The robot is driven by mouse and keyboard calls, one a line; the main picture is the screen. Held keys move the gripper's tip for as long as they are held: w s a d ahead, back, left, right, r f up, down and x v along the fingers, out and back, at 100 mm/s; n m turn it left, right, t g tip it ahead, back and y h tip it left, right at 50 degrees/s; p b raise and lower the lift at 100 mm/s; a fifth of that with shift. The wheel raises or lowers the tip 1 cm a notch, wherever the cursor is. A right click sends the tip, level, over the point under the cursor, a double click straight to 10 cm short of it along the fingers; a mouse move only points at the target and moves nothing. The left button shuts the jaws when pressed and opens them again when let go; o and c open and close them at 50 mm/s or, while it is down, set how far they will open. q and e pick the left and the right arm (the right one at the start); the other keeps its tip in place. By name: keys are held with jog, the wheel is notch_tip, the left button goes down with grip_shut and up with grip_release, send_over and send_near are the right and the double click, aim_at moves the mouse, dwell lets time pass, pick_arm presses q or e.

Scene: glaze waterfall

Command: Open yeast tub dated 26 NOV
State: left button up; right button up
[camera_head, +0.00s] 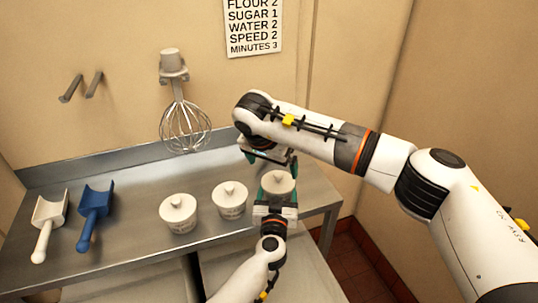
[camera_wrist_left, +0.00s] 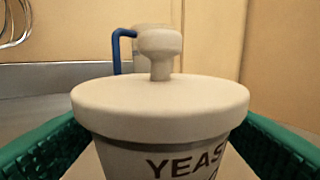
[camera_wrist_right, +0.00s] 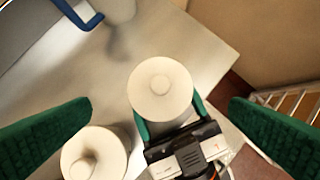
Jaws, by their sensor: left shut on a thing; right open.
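Three white lidded tubs stand in a row on the steel table: a left tub (camera_head: 178,215), a middle tub (camera_head: 229,201) and a right tub (camera_head: 279,182). My left gripper (camera_head: 277,198) is shut on the right tub around its body. In the left wrist view its lid (camera_wrist_left: 160,100) is on, with a round knob, above part of the word "YEAST" (camera_wrist_left: 187,163); the date is not visible. My right gripper (camera_head: 268,155) is open and empty, just behind and above the right tub. In the right wrist view the held tub's lid (camera_wrist_right: 160,88) lies between the green fingers.
A white scoop (camera_head: 48,220) and a blue scoop (camera_head: 95,212) lie at the left. A whisk (camera_head: 184,125) hangs at the back. A pale object with a blue handle (camera_wrist_right: 75,12) stands behind the tubs. The table's right edge is close to the held tub.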

aim_at(277, 176)
jog(key=x, duration=0.7)
jog(key=shift+w+d+f, duration=0.1)
jog(key=shift+f, duration=0.15)
jog(key=c, duration=0.9)
jog(key=shift+c, duration=0.2)
jog(key=shift+r, duration=0.15)
jog(key=shift+r, duration=0.95)
